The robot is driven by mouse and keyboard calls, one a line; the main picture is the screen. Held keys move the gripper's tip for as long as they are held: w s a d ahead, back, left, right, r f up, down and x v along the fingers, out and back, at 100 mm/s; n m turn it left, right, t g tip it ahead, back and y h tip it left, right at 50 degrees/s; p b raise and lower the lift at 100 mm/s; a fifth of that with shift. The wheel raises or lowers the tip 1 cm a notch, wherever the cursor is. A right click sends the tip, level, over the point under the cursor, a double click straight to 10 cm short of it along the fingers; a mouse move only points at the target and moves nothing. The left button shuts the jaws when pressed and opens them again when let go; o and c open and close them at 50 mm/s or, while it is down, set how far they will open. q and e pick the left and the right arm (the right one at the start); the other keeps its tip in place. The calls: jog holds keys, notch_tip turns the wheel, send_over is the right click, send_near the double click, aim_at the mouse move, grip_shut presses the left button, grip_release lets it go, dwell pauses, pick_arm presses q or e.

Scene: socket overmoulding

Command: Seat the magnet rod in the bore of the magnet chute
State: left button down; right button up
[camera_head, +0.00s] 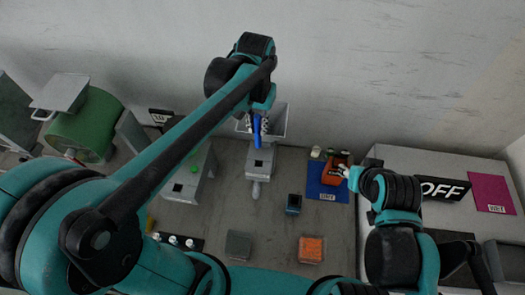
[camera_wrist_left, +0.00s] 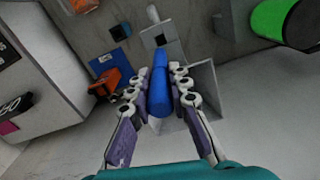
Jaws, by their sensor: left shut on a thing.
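My left gripper (camera_head: 258,124) is shut on a blue rod (camera_head: 257,137), taken as the magnet rod. In the left wrist view the rod (camera_wrist_left: 159,88) lies between the two jaws, pointing away from the wrist. The grey magnet chute (camera_head: 260,161) stands at the back middle, with a dark square opening in its top. In the left wrist view the chute (camera_wrist_left: 168,29) shows just past the rod's far end. The rod appears apart from the chute; the height gap is hard to judge. My right gripper (camera_head: 346,172) is beside an orange-brown object; its jaws are unclear.
A grey open box (camera_head: 277,119) is behind the chute, close to the left gripper. The orange-brown object (camera_head: 334,172) is on a blue mat (camera_head: 318,190). A small dark-blue container (camera_head: 293,204) and an orange tray (camera_head: 311,249) stand in front. A grey fixture (camera_head: 189,178) is left.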

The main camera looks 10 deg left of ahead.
pick_arm(q)
jog(key=shift+w+f, duration=0.15)
jog(key=shift+f, duration=0.05)
notch_tip(320, 180, down, 18)
jog(key=shift+r+b, duration=0.25)
jog(key=shift+b, duration=0.15)
jog(key=shift+f, duration=0.1)
jog(key=c, duration=1.4)
grip_release()
